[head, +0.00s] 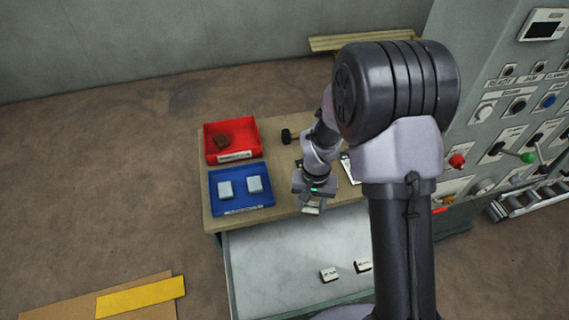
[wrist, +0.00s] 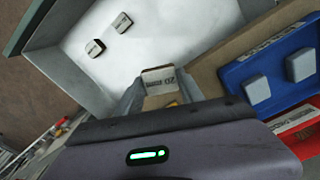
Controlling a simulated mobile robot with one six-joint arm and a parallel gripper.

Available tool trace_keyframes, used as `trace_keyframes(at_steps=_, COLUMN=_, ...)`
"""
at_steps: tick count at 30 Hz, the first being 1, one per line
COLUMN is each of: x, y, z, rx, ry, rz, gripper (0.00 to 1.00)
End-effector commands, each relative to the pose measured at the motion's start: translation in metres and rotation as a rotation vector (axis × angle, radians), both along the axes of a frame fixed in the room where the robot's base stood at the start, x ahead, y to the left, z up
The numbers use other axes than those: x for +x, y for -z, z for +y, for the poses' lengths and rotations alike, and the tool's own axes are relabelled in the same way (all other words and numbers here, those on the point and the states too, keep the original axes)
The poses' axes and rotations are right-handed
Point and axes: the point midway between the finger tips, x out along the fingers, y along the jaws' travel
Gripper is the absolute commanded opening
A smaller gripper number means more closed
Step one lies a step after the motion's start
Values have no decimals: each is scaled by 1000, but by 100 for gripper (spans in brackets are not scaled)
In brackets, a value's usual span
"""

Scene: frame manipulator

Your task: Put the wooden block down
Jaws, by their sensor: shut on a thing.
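My gripper (head: 313,198) is shut on the wooden block (wrist: 160,82), whose pale labelled face shows between the fingers in the wrist view. In the head view the block (head: 312,209) shows only as a small pale shape below the gripper. It is held over or near the front edge of the wooden tabletop (head: 270,222), beside the open drawer. The gap below the block cannot be judged. Two similar labelled blocks lie in the pale drawer (head: 270,265): one to the left (head: 329,274) and one to the right (head: 362,266).
A blue tray (head: 240,208) with two light blue-grey blocks stands left of my gripper. A red tray (head: 233,155) with a brown lump is behind it. A black-headed tool (head: 287,136) lies at the back. A control panel (head: 500,115) rises at the right. Much of the drawer floor is bare.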

Motion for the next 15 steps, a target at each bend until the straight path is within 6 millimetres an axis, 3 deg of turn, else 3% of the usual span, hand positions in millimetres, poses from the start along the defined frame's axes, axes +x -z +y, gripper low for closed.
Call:
trace_keyframes(at_steps=9, x=90, y=14, z=57, rx=0, ry=-3, rz=-2, gripper=5)
trace_keyframes(at_steps=15, x=114, y=15, z=71, rx=0, ry=-2, rz=-1, gripper=5)
